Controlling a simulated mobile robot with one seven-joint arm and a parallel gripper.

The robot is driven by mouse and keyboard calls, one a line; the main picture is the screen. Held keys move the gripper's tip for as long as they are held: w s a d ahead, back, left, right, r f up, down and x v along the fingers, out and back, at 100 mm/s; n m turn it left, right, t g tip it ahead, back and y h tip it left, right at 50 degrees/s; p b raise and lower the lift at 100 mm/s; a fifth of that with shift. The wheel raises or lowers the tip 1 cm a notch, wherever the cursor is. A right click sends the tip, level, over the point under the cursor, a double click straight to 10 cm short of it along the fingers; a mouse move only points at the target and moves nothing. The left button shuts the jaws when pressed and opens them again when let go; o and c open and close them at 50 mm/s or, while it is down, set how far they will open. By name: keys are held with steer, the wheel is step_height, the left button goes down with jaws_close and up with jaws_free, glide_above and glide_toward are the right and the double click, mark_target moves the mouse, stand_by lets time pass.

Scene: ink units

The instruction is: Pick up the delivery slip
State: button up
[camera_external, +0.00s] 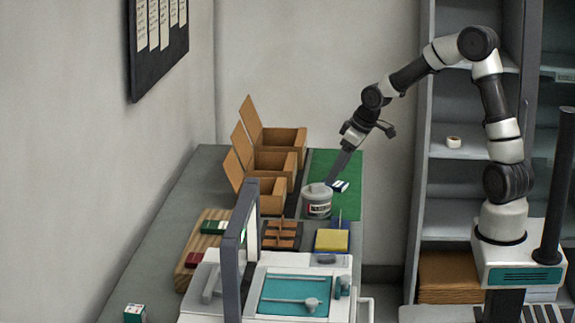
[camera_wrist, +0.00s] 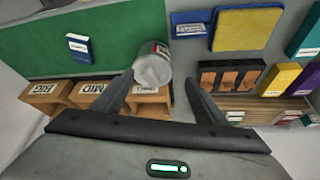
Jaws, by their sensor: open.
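No loose sheet that I can surely name the delivery slip shows. A small blue item with a white label (camera_wrist: 79,47) lies on the green mat (camera_wrist: 30,45); in the external view it is the blue and white item (camera_external: 339,186) by my gripper. My gripper (camera_external: 329,182) points down, open and empty, just above a grey-lidded tin (camera_external: 317,203). In the wrist view the tin (camera_wrist: 153,69) appears between and beyond the fingertips of my gripper (camera_wrist: 158,80). I cannot tell whether they touch it.
Three open cardboard boxes (camera_external: 271,162) stand left of the mat; in the wrist view their labels (camera_wrist: 42,88) include BIG and MID. A yellow pad (camera_external: 332,240), a divided dark tray (camera_external: 282,236) and a white machine with a teal panel (camera_external: 295,292) are nearer. Much of the mat is clear.

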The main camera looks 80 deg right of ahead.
steer(key=s+a+r+n+g+y+p, duration=0.1)
steer(key=a+r+n+g+y+p, duration=0.15)
steer(key=a+r+g+p, duration=0.3)
steer(key=shift+n+t+h, duration=0.35)
steer(key=shift+h, duration=0.1)
steer(key=shift+d+f+b, duration=0.1)
steer(key=shift+f+b, duration=0.95)
steer(key=shift+f, duration=6.95)
steer(key=shift+c, duration=0.5)
steer(key=c, duration=1)
